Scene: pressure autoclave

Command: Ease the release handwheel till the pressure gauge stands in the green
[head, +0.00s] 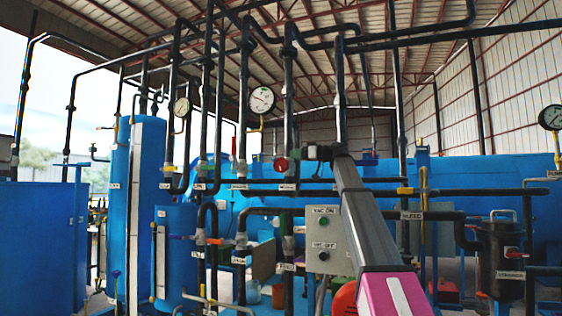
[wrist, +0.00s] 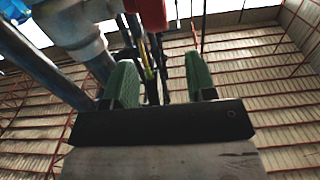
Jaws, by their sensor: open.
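A red round handwheel (head: 280,164) sits on a vertical pipe left of centre in the head view. I cannot read a label that marks it as the release handwheel. My gripper (head: 312,152) is just right of it, with a small gap. In the wrist view my gripper (wrist: 160,70) has its two green fingers apart and nothing between them. A red part (wrist: 150,14), likely the same handwheel, shows beyond the fingertips, partly cut off by the top edge. A white round gauge (head: 262,99) hangs above the handwheel; its needle position and any green band are too small to read.
Another gauge (head: 182,107) is at the left, and one (head: 552,117) at the right edge. Dark vertical and horizontal pipes crowd around my arm. A grey switch box (head: 323,240) and a large red-orange round part (head: 345,299) are below. A blue tank (head: 140,210) stands left.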

